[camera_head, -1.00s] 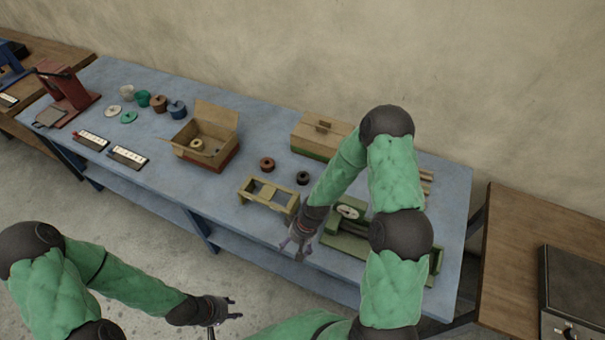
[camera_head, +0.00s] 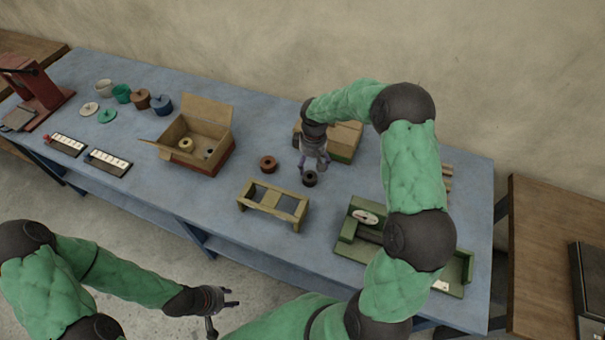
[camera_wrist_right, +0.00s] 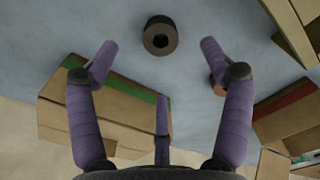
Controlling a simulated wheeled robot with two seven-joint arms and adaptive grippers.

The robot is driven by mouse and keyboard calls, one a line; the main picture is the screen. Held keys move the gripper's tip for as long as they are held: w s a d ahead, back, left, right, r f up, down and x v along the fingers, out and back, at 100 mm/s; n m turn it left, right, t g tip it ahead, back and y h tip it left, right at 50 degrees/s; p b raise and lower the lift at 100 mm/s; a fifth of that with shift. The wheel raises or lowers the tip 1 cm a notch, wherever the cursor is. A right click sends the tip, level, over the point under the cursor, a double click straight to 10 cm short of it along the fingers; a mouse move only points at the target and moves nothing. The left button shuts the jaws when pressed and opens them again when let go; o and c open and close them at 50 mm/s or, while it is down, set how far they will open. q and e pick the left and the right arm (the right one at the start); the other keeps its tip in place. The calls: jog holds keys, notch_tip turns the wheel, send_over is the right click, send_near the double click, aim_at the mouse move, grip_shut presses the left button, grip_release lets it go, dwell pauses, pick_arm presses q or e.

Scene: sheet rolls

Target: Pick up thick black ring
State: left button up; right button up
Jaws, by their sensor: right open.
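The thick black ring (camera_head: 310,179) lies on the blue table, right of the brown ring. It also shows in the right wrist view (camera_wrist_right: 160,36), top centre, with its round hole facing the camera. My right gripper (camera_head: 313,166) is above the black ring, pointing down. In the right wrist view its purple fingers (camera_wrist_right: 160,60) are spread apart, with the ring beyond the tips and nothing held. My left gripper (camera_head: 229,299) is in front of the table, away from the objects, and its fingers look parted and empty.
A brown ring (camera_head: 268,163) lies left of the black ring. A wooden frame (camera_head: 273,202) stands in front. An open carton (camera_head: 222,152) holding rings is at left; a closed box (camera_head: 345,141) stands behind the gripper. A green device (camera_head: 346,232) is at right.

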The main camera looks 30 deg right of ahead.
aim_at(310, 176)
jog(key=shift+w+d+f, duration=0.15)
jog(key=shift+w+f, duration=0.25)
jog(key=shift+w, duration=0.25)
jog(key=shift+s+f, duration=0.15)
jog(key=shift+f, duration=0.2)
notch_tip(310, 176, down, 4)
jog(key=shift+r+b, duration=0.15)
jog(key=shift+b, duration=0.3)
jog(key=shift+w+f+b, duration=0.15)
jog(key=shift+f+b, duration=0.1)
jog(key=shift+f, duration=1.2)
jog(key=shift+w+f+b, duration=0.15)
jog(key=shift+f+b, duration=0.1)
jog(key=shift+f, duration=1.15)
pick_arm(q)
jog(key=shift+w+f, duration=0.2)
jog(key=shift+f, duration=0.4)
jog(key=shift+w+f, duration=0.2)
jog(key=shift+f, duration=0.35)
pick_arm(e)
jog(key=c, duration=1.3)
